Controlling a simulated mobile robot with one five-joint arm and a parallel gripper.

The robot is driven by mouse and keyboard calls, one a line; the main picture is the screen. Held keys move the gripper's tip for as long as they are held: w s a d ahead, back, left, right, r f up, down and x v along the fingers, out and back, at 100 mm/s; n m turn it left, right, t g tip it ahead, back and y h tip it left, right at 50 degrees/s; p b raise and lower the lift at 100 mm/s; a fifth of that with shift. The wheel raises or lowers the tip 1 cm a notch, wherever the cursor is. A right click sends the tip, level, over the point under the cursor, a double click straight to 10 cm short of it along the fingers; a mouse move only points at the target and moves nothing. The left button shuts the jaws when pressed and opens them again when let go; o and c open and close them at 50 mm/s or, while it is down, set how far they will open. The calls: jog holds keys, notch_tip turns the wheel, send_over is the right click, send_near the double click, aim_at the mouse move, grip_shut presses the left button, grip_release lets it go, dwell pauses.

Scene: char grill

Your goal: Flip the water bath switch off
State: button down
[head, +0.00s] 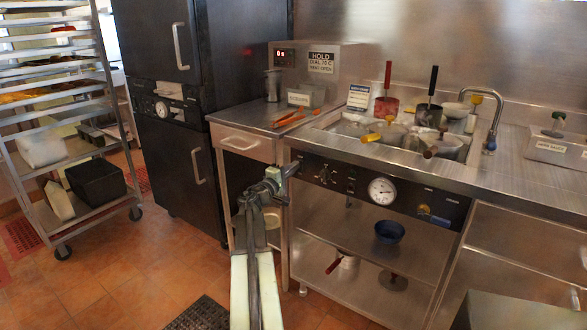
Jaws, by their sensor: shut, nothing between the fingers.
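The water bath (330,133) is a steel counter well with several pots and ladles standing in it. My gripper (286,172) is shut and empty. In the picture it lies just left of the panel's left end; contact cannot be told.
A steel side table (237,118) with orange-handled tongs stands left of the bath. A black cabinet (178,165) and a tray rack (75,175) stand further left. Below the panel are open shelves with a blue bowl (389,232). Tiled floor (130,285) is clear at left.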

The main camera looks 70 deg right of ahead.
jog(key=w+a+r+p, duration=0.1)
jog(key=w+a, duration=0.2)
jog(key=a, duration=1)
jog(key=shift+w+r, duration=0.2)
jog(key=shift+r, duration=0.15)
jog(key=shift+a, duration=0.1)
